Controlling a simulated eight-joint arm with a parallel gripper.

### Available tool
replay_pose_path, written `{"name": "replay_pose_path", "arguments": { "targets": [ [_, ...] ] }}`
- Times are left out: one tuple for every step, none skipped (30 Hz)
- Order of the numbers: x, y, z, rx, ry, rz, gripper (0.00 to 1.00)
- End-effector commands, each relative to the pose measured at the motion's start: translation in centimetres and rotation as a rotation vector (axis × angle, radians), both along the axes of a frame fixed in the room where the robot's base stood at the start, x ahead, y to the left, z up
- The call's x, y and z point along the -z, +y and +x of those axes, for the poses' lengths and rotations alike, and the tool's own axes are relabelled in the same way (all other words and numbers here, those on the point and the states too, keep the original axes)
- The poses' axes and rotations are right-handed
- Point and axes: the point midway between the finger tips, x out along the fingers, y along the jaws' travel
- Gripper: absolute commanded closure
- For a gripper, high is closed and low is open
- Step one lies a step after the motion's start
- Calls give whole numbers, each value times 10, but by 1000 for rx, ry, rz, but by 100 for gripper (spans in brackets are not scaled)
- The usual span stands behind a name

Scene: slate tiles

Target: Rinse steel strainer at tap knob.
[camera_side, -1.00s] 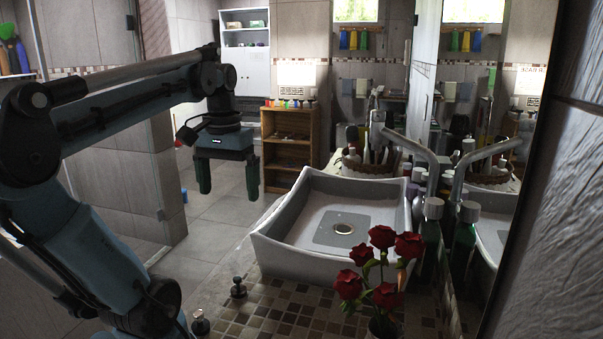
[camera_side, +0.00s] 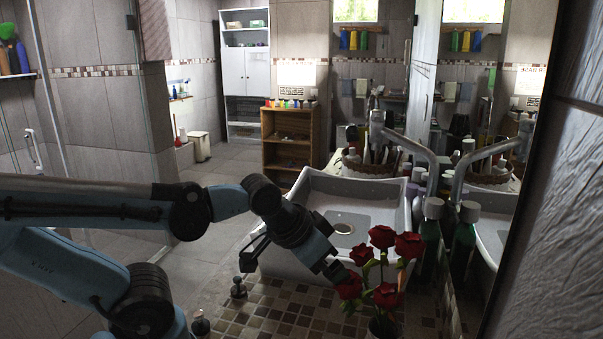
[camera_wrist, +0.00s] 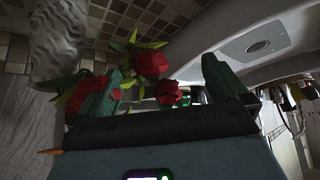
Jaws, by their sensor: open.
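My gripper (camera_side: 338,274) is low over the front right of the counter, right at the red roses (camera_side: 381,237). In the wrist view its two green fingers (camera_wrist: 162,88) are apart, with red blooms and leaves showing between and beside them. I cannot tell whether they touch. A small dark metal knob (camera_side: 238,288) stands on the tiled counter at the sink's front left. The curved tap (camera_side: 408,145) rises behind the sink.
The roses stand in a vase partly out of view. A basket (camera_side: 368,166) sits behind the sink. A wooden shelf (camera_side: 287,150) stands at the back. The mosaic counter's front left (camera_side: 270,310) is mostly clear.

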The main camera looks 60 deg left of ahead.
Motion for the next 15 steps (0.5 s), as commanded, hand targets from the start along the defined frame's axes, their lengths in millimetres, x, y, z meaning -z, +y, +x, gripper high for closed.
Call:
{"name": "replay_pose_path", "arguments": {
  "targets": [
    [0,0,0,-1,0,-1,0],
    [0,0,0,-1,1,0,0],
    [0,0,0,-1,1,0,0],
    [0,0,0,-2,1,0,0],
    [0,1,0,-2,1,0,0],
    [0,1,0,-2,2,0,0],
    [0,1,0,-2,2,0,0],
    [0,1,0,-2,2,0,0],
    [0,1,0,-2,2,0,2],
    [0,1,0,-3,2,-1,6],
    [-1,1,0,-5,3,-3,11],
    [-2,2,2,-12,5,-11,17],
    [-4,2,3,-20,8,-22,21],
    [-6,3,6,-31,11,-39,26],
    [-11,4,10,-51,16,-70,32]
  ]
}}
